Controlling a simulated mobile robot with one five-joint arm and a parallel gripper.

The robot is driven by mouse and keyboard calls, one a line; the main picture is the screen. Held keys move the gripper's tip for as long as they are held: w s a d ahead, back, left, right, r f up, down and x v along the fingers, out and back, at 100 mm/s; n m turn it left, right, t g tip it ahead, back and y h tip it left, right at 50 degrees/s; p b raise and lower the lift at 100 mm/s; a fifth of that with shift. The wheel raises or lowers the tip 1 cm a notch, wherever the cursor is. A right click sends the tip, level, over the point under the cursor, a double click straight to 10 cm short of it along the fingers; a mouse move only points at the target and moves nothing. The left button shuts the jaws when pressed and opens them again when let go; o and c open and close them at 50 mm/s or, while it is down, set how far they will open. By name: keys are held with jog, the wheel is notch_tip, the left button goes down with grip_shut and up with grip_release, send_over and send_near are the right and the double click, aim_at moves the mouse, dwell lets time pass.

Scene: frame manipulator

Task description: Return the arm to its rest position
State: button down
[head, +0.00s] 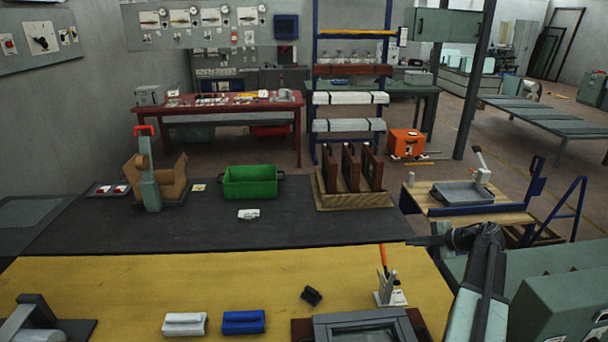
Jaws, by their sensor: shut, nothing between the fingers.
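My arm (481,285) rises from the lower right of the head view and bends at a dark joint near its top. My gripper (413,241) points left from that joint, close to the right edge of the bench in the picture. It looks small and dark, with its fingers together and nothing held. It appears above or beside the bench edge; the exact height cannot be told.
A yellow and black bench (220,281) lies left of my gripper. A pen holder (388,291), a framed panel (312,327), a green bin (250,183) and a wooden rack (327,199) stand on it. A grey tray (462,194) lies on a table behind my arm.

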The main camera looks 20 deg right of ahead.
jog(key=w+a+r+n+y, duration=0.1)
jog(key=w+a, duration=0.3)
jog(key=a, duration=0.5)
jog(key=w+a+r+n+y, duration=0.15)
jog(key=w+a, duration=0.25)
jog(key=a, duration=0.5)
jog(key=w+a+r+n+y, duration=0.15)
jog(key=w+a, duration=0.25)
jog(key=a, duration=0.5)
jog(key=w+a+r+m+t+h, duration=0.6)
jog(key=w+a+r+m+t, duration=0.35)
jog(key=a+r+m, duration=0.2)
jog(key=s+d+f+m+g+h, duration=0.1)
jog(key=s+f+m+g+h, duration=0.4)
jog(key=f, duration=0.4)
jog(key=s+d+f+m+g+h, duration=0.2)
jog(key=s+f+m+g, duration=0.3)
jog(key=f+m, duration=0.3)
jog(key=s+a+f+n+g+y, duration=0.1)
jog(key=s+a+f+g, duration=0.2)
jog(key=s, duration=0.6)
jog(key=s+a+f+g+y, duration=0.2)
jog(key=s+f+g, duration=0.4)
jog(key=s, duration=0.3)
jog(key=shift+a+f+n+g, duration=0.35)
jog(key=shift+a, duration=0.1)
